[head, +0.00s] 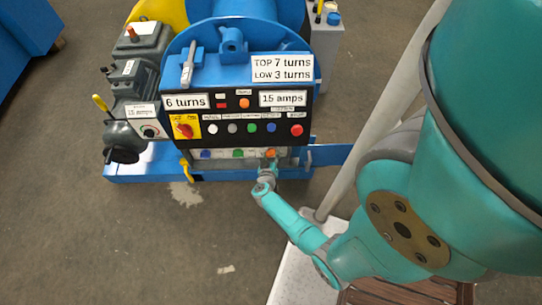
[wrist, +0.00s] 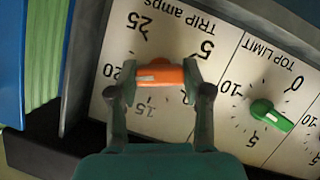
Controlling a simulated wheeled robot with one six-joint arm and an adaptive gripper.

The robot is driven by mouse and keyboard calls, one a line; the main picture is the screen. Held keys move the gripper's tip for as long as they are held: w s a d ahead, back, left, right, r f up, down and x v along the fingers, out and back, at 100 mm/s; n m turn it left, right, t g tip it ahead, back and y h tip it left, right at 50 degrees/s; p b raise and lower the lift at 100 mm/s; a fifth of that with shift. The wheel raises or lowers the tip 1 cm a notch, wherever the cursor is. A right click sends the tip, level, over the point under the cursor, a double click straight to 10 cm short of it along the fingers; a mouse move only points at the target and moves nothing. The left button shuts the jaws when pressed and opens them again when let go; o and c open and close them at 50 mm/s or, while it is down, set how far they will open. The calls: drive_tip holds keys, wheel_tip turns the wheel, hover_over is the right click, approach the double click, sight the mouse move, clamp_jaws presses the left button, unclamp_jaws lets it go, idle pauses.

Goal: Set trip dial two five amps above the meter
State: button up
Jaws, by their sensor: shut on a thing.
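The trip dial is an orange knob (wrist: 160,75) on a pale panel marked "TRIP amps", seen upside down in the wrist view. Its scale shows 5, 10, 15, 20 and 25, partly hidden by the fingers. The knob's white mark is on its left side, toward the 20. My gripper (wrist: 160,88) is shut on the knob, one finger at each end. In the head view my gripper (head: 267,172) reaches the lower panel at the orange knob (head: 271,153). The meter display (head: 283,98) reads "15 amps".
A green knob (wrist: 272,115) marked "TOP LIMIT" sits beside the trip dial. A placard (head: 282,68) reads "TOP 7 turns, LOW 3 turns"; another display (head: 186,102) reads "6 turns". Coloured buttons and a red switch (head: 185,127) sit above the dials.

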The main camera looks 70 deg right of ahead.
drive_tip(key=o, duration=1.2)
drive_tip(key=v, duration=1.2)
drive_tip(key=s+a+r+n+t+y, duration=0.3)
drive_tip(key=a+r, duration=0.5)
drive_tip(key=r, duration=0.3)
drive_tip(key=s+a+r+n+t+y, duration=0.4)
drive_tip(key=s+a+r+y, duration=0.2)
drive_tip(key=a+r, duration=0.3)
drive_tip(key=s+a+r+n+t+y, duration=0.3)
drive_tip(key=a+r, duration=0.5)
drive_tip(key=r, duration=0.6)
drive_tip(key=shift+s+a+r+t+y, duration=0.15)
drive_tip(key=shift+s+t+y, duration=0.25)
drive_tip(key=shift+s, duration=0.25)
drive_tip(key=shift+s+r+t+y, duration=0.2)
drive_tip(key=shift+s+t+y, duration=0.15)
drive_tip(key=shift+s, duration=0.3)
